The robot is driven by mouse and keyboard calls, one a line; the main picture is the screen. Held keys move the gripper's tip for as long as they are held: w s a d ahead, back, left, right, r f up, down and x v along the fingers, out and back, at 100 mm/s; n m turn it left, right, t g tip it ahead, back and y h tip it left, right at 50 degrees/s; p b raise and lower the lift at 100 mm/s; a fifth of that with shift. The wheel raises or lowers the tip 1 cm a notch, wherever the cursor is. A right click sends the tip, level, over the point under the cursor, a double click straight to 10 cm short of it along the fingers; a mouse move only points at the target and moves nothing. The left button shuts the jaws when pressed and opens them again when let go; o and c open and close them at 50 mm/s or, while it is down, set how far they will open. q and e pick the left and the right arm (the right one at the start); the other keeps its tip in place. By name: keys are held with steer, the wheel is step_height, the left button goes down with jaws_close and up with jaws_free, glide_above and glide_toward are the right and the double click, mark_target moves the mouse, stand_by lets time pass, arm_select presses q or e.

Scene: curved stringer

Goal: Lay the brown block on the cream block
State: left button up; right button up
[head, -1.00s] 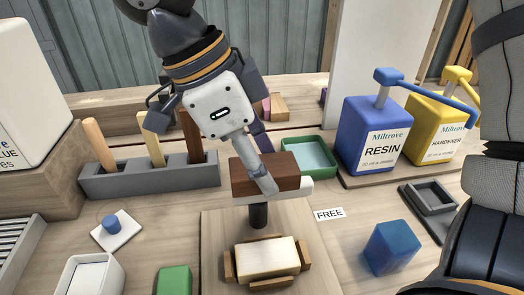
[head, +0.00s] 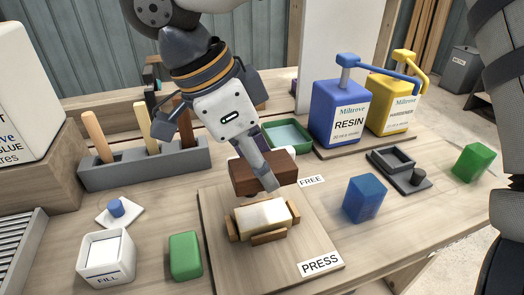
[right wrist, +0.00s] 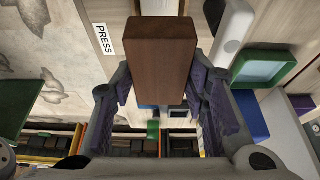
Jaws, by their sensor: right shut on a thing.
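The cream block (head: 263,214) lies on the press board (head: 225,268), between small wooden stops. In the head view the brown block is just behind and above the cream block, close to its back edge; I cannot tell the exact gap. In the right wrist view the brown block (right wrist: 160,60) sits between the two dark finger pads. My left gripper is not in view.
A blue block (head: 363,198) stands right of the board, and a green block (head: 185,255) left of it. Resin (head: 338,115) and hardener (head: 390,105) bottles stand behind. A grey rack (head: 145,165) with upright sticks is at the back left. A FILL container (head: 105,257) is front left.

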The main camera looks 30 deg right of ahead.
mark_target(268, 212)
steer(key=shift+f, duration=3.7)
steer(key=shift+f, duration=0.35)
steer(key=o, duration=1.8)
steer(key=shift+r, duration=4.05)
steer(key=shift+f, duration=0.1)
